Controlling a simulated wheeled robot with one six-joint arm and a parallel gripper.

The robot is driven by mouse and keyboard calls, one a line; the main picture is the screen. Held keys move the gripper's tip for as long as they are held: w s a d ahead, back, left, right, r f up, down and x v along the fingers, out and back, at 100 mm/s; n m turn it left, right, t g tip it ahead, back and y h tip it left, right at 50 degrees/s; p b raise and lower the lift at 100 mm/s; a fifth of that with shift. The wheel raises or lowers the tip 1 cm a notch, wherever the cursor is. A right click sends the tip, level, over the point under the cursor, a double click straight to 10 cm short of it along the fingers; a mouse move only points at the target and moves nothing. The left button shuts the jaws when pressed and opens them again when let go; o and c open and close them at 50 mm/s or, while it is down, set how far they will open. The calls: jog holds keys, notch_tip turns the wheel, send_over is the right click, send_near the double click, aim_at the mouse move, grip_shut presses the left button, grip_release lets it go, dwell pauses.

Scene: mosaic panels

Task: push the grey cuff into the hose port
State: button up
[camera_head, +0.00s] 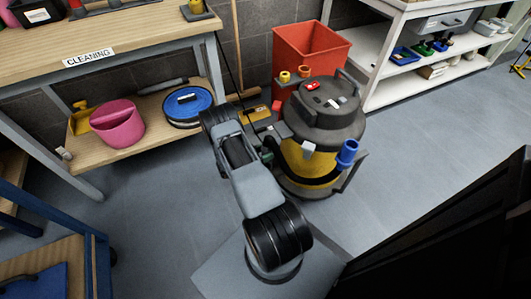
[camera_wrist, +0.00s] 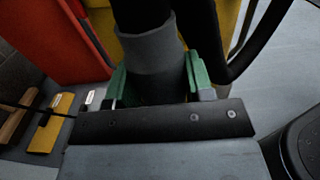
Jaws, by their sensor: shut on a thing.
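My gripper (camera_wrist: 157,76) has green fingers on both sides of the grey cuff (camera_wrist: 150,52) in the wrist view and is shut on it. A dark cylindrical part meets the cuff's far end; I cannot tell whether it is the port or hose. The yellow and black vacuum (camera_head: 311,165) stands upright in the head view, and my gripper (camera_head: 267,155) is close to its left side. My arm hides the cuff in the head view. I cannot make out the hose port's opening in either view.
A red bin (camera_head: 308,50) stands behind the vacuum. A blue cylindrical part (camera_head: 347,152) sticks out at the vacuum's right. The cleaning bench (camera_head: 135,40) is at left, with a pink bucket (camera_head: 118,127) on its lower shelf. White shelves (camera_head: 390,85) stand at right.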

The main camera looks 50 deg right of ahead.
jog(key=shift+r, duration=0.1)
jog(key=shift+f+b, duration=2.25)
jog(key=shift+f, duration=0.25)
jog(key=shift+f+b, duration=1.85)
jog(key=shift+b, duration=0.05)
jog(key=o, duration=1)
jog(key=shift+a, duration=0.1)
